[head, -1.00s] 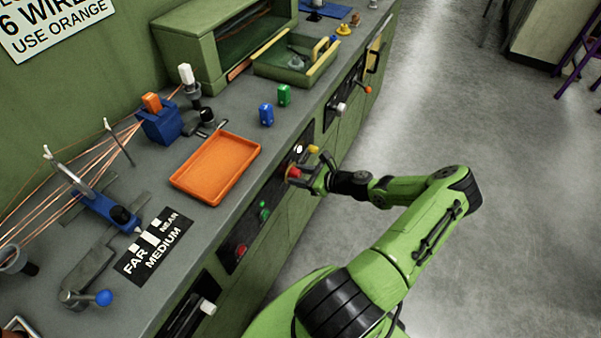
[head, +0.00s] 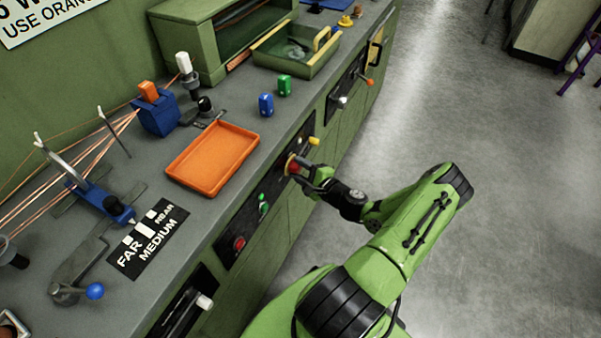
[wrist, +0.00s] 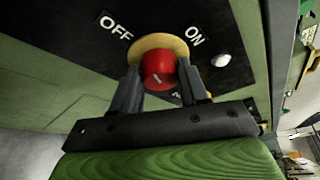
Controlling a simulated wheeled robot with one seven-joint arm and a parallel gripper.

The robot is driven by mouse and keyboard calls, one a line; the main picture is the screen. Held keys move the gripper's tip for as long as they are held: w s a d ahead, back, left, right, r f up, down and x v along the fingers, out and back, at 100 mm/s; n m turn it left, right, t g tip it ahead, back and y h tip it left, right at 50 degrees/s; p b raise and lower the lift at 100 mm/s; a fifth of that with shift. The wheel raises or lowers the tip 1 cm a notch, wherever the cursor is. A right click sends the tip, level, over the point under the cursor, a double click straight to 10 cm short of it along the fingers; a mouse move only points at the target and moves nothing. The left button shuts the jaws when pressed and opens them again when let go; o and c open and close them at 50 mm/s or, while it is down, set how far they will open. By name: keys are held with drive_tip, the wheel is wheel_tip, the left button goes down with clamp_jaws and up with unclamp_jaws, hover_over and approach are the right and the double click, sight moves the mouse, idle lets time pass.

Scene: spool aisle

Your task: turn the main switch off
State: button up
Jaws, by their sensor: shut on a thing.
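The main switch is a red round knob on a yellow ring, on a black panel in the bench front. In the wrist view the knob (wrist: 158,66) sits between the two dark fingers of my gripper (wrist: 158,85), which is shut on it. OFF is printed to the upper left of the knob and ON to the upper right. A short pale mark shows on the knob's face, but I cannot tell which label it points to. In the head view my gripper (head: 298,170) is at the panel, and the red knob (head: 290,163) is partly hidden by it.
Green (head: 264,208) and red (head: 239,243) buttons are on the nearer panel. An orange tray (head: 212,158) lies on the bench above.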

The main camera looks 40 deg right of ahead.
drive_tip(key=shift+f+n+t+h+b, duration=0.15)
drive_tip(key=shift+n+t+b, duration=0.15)
drive_tip(key=shift+n+b, duration=0.4)
drive_tip(key=shift+n+t+h+b, duration=0.15)
drive_tip(key=shift+n+t+b, duration=0.15)
drive_tip(key=shift+n+b, duration=0.4)
drive_tip(key=shift+n, duration=0.3)
drive_tip(key=o, duration=1.1)
drive_tip(key=shift+c, duration=0.2)
drive_tip(key=s+r+p, duration=0.1)
drive_tip(key=s+p, duration=0.2)
drive_tip(key=s, duration=1.2)
drive_tip(key=shift+s+a, duration=0.4)
